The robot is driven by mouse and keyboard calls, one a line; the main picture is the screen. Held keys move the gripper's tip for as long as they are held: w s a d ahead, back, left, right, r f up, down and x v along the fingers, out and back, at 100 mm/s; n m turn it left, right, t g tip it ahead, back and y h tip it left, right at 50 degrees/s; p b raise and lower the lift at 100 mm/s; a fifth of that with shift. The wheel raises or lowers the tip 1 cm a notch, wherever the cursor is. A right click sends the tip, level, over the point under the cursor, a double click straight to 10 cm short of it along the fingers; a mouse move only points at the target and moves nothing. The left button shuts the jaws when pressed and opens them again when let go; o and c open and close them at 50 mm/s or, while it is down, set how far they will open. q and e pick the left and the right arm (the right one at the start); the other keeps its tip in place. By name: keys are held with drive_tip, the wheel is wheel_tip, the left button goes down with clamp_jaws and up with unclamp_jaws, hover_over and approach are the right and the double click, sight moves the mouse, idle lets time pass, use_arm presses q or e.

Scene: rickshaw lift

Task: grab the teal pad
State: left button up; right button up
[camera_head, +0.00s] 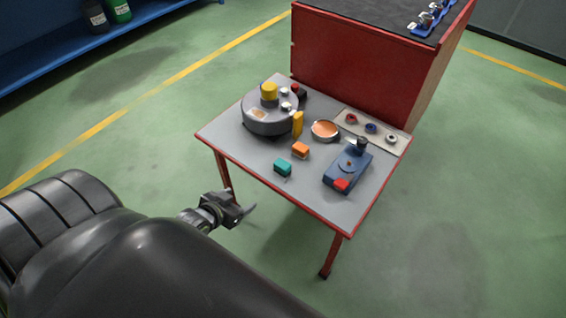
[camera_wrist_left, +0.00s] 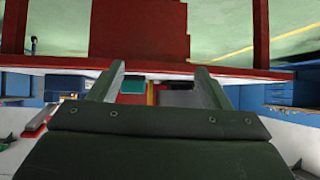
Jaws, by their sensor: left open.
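The teal pad (camera_head: 283,167) is a small block lying near the front edge of the grey, red-edged table (camera_head: 240,150). My left gripper (camera_head: 243,212) is open and empty. It is off the table's front edge, to the lower left of the teal pad and apart from it. In the left wrist view, which looks upside down, the two fingers of the left gripper (camera_wrist_left: 160,78) are spread. The teal pad (camera_wrist_left: 133,86) shows beyond them, nearer the left finger, past the red table edge. My right gripper is not in view.
An orange block (camera_head: 300,150) and a yellow upright block (camera_head: 298,123) stand behind the pad. A round grey device (camera_head: 268,118) is at the back left, a blue device (camera_head: 346,170) at the right. A copper dish (camera_head: 325,130) lies between. A red cabinet (camera_head: 370,60) stands behind.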

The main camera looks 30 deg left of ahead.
use_arm(q)
drive_tip(key=w+d+r+m+t+h+b, duration=0.1)
drive_tip(key=w+d+r+t+b, duration=0.15)
drive_tip(key=r, duration=0.55)
drive_tip(key=b, duration=0.1)
approach(279, 167)
drive_tip(key=shift+g, duration=0.25)
drive_tip(key=x, duration=0.6)
drive_tip(key=shift+d+r, duration=0.1)
drive_tip(key=shift+d, duration=0.05)
drive_tip(key=shift+b+x, duration=0.7)
drive_tip(key=shift+x, duration=2.3)
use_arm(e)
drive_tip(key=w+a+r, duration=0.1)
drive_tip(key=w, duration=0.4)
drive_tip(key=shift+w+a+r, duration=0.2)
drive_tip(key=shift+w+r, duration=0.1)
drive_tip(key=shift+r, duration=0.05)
use_arm(q)
drive_tip(key=c, duration=1.1)
drive_tip(key=shift+o, duration=0.2)
drive_tip(key=shift+r, duration=0.15)
